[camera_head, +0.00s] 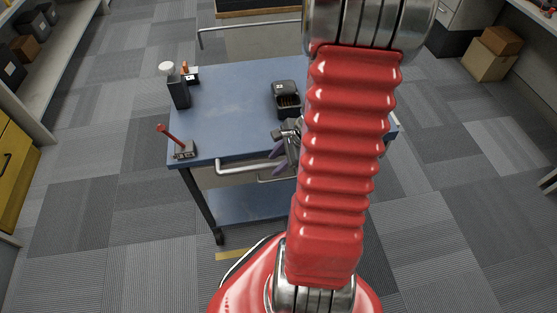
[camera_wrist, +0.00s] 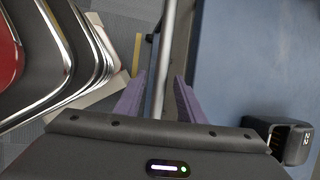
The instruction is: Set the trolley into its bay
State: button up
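The trolley (camera_head: 235,105) has a blue top, a lower blue shelf (camera_head: 240,204) and dark legs on castors. A pale handle bar (camera_head: 235,166) runs along its near side; it also shows in the wrist view (camera_wrist: 165,60). My gripper (camera_head: 282,148) is at this handle, partly hidden by my red arm. In the wrist view its purple fingers (camera_wrist: 160,95) stand apart on either side of the bar, with gaps showing. A short yellow floor strip (camera_head: 230,255) lies in front of the trolley; I cannot tell whether it marks the bay.
On the trolley stand a black radio (camera_head: 178,92), a dark open box (camera_head: 287,99) and a small block with a red stick (camera_head: 183,148). Shelving (camera_head: 62,60) stands at left, a yellow cabinet (camera_head: 14,165) nearer, cardboard boxes (camera_head: 490,58) at right. Carpet between is clear.

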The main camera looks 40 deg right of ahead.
jog(key=shift+c, duration=0.6)
grip_shut()
jog(key=shift+s+d, duration=0.1)
jog(key=shift+d, duration=0.05)
